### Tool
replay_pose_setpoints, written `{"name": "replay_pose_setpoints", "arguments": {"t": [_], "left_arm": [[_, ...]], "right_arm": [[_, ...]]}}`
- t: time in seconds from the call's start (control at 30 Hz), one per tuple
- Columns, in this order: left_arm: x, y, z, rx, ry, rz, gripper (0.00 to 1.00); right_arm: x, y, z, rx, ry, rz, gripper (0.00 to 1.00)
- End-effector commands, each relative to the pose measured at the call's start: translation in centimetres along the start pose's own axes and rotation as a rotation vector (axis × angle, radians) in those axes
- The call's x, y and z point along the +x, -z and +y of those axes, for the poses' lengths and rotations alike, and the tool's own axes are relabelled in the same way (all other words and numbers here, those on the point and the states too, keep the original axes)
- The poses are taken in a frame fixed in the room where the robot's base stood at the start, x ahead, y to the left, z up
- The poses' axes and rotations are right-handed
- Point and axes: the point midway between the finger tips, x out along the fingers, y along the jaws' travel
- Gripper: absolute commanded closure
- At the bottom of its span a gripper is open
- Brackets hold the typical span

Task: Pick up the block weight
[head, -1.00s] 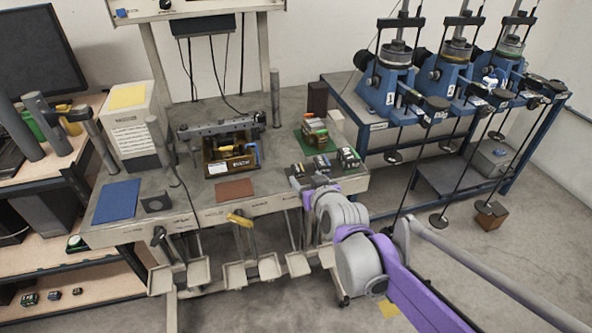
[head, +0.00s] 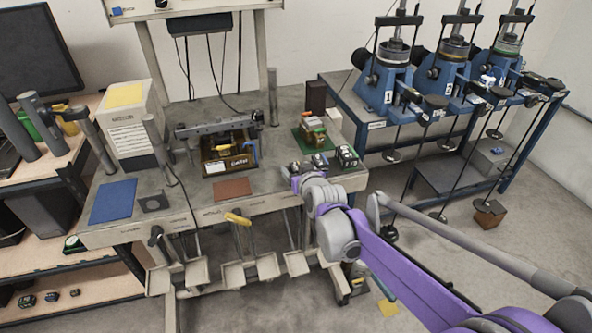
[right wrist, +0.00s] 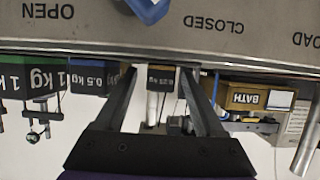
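Several dark block weights stand along the right part of the bench; one (head: 347,157) shows at the right of the row in the head view. In the right wrist view, a small block marked 0.25 kg (right wrist: 161,79) appears between the fingers of my right gripper (right wrist: 158,90), with gaps on both sides. The fingers are apart and empty. Blocks marked 0.5 kg (right wrist: 88,78) and 1 kg (right wrist: 42,78) are to the left. In the head view my right gripper (head: 292,168) is small, at the row's left end, partly hidden by my wrist. My left gripper is not in view.
The bench (head: 270,190) has a brown mat (head: 233,188), a blue mat (head: 113,201) and a boxed apparatus marked BATH (head: 230,158). A green mat (head: 301,137) with stacked items lies behind the blocks. Blue lever frames (head: 390,90) stand at the right.

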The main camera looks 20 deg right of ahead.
Motion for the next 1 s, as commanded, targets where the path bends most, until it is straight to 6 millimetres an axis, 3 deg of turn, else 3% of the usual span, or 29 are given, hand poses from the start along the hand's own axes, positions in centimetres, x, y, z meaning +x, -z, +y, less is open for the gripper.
{"name": "replay_pose_setpoints", "arguments": {"t": [0.03, 0.3, 0.4, 0.83, 1.0], "left_arm": [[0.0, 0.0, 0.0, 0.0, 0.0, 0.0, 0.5], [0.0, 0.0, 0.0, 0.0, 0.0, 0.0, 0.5], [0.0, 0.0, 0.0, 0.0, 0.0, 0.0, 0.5], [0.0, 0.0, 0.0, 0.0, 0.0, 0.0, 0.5], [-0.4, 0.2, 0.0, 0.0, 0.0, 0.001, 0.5]], "right_arm": [[0.0, 0.0, 0.0, 0.0, 0.0, 0.0, 0.38], [0.0, 0.0, 0.0, 0.0, 0.0, 0.0, 0.86], [0.0, 0.0, 0.0, 0.0, 0.0, 0.0, 1.0], [-0.1, 0.2, 0.0, 0.0, 0.0, 0.001, 1.0], [-1.0, 2.2, 0.0, 0.0, 0.0, 0.001, 1.0]]}}
